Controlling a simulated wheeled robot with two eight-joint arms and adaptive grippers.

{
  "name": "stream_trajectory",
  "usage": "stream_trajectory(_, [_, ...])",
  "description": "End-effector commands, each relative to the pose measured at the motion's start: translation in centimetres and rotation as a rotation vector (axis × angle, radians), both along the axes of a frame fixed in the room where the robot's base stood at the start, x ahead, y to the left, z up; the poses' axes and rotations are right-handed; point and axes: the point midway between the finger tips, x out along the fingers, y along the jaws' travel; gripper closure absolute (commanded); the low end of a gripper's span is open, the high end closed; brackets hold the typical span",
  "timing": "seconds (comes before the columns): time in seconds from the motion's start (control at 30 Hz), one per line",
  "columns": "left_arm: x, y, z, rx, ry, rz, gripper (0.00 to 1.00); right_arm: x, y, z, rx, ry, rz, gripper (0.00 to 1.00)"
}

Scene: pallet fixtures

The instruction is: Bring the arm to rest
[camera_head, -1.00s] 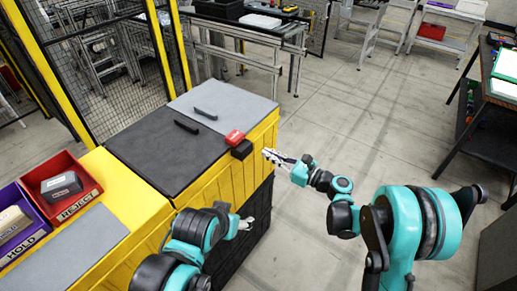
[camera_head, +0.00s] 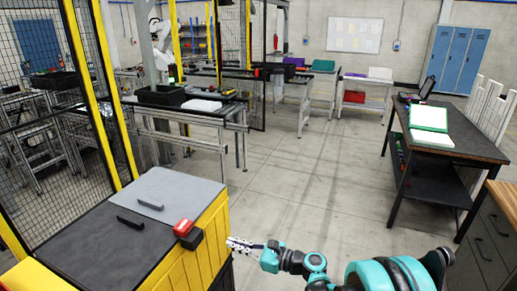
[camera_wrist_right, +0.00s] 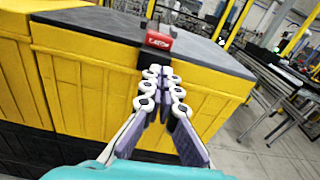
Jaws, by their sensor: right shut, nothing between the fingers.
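My right gripper (camera_head: 240,244) is at the lower middle of the head view, right of the yellow cabinet (camera_head: 203,247). Its fingers are together with nothing between them. In the right wrist view the gripper (camera_wrist_right: 160,76) points toward the cabinet's yellow side, just below a red block (camera_wrist_right: 159,41) at the lid's edge. Whether it touches the cabinet is hard to tell. The red block also shows in the head view (camera_head: 183,228), on a black bracket. My left gripper is outside the head view.
A dark workbench (camera_head: 458,145) stands at the right, with drawers (camera_head: 494,240) nearer. A metal table (camera_head: 203,117) stands behind. The floor between is clear.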

Motion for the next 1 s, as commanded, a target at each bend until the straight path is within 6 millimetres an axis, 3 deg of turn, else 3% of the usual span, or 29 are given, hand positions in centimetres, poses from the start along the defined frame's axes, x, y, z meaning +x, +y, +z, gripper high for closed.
stream_trajectory(0.17, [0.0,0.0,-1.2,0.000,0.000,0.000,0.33,-2.1,-2.0,0.1,-0.294,-0.221,-0.008,1.00])
stream_trajectory(0.47, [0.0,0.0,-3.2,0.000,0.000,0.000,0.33,-8.9,-9.7,-1.6,-0.965,-0.696,0.141,1.00])
stream_trajectory(0.8, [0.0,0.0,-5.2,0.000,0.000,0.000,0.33,-18.6,-21.3,-5.0,-1.651,-1.136,0.606,1.00])
stream_trajectory(1.0, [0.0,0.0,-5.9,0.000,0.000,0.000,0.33,-22.3,-26.0,-6.4,-1.878,-1.266,0.892,1.00])
